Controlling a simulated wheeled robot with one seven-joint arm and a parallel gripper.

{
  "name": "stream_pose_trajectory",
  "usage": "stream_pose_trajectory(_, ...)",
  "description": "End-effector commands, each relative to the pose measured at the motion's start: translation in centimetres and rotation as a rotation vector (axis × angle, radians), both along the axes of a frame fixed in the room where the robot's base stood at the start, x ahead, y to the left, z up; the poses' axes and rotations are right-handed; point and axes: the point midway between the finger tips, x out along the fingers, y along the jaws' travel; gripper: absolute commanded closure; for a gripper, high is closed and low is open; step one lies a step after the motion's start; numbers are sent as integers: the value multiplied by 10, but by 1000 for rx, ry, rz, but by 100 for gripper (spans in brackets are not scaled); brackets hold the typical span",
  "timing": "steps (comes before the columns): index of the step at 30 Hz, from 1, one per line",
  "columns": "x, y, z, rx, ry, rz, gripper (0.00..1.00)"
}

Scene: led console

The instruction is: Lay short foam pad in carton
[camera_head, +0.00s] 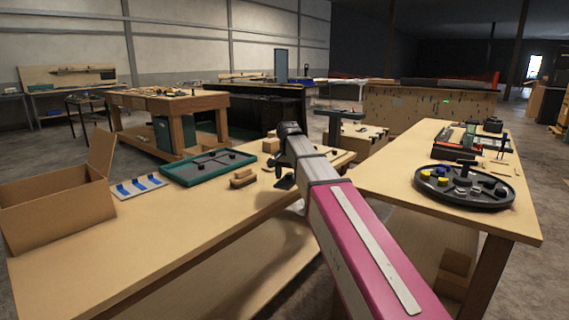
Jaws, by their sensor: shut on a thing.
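The carton (62,216) is an open brown cardboard box at the left end of the near workbench, with one flap standing up. Its inside is mostly hidden by its front wall. My gripper (279,167) shows only in part over the middle of this bench, largely hidden behind my pink and grey arm. It is shut, with a small dark flat piece (285,182) at its tips, low over the bench top. I cannot tell from its shape whether this is the short foam pad. The gripper is well to the right of the carton.
A white sheet with blue pieces (139,187) lies beside the carton. A green-rimmed tray (207,167) and small wooden blocks (243,179) lie between it and my gripper. The bench's front area is clear. A second bench at right holds a round black tray (464,187).

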Motion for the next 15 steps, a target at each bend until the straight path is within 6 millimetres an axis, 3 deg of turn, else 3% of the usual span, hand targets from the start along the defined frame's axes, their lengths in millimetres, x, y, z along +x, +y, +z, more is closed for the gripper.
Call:
stream_pose_trajectory(1, -15, -25, -10, 0, 1, 32, 58)
stream_pose_trajectory(6, -46, -89, -35, 0, 1, 167, 58)
stream_pose_trajectory(12, -83, -148, -59, 1, 1, 311, 58)
stream_pose_trajectory(15, -96, -166, -66, 0, 0, 363, 58)
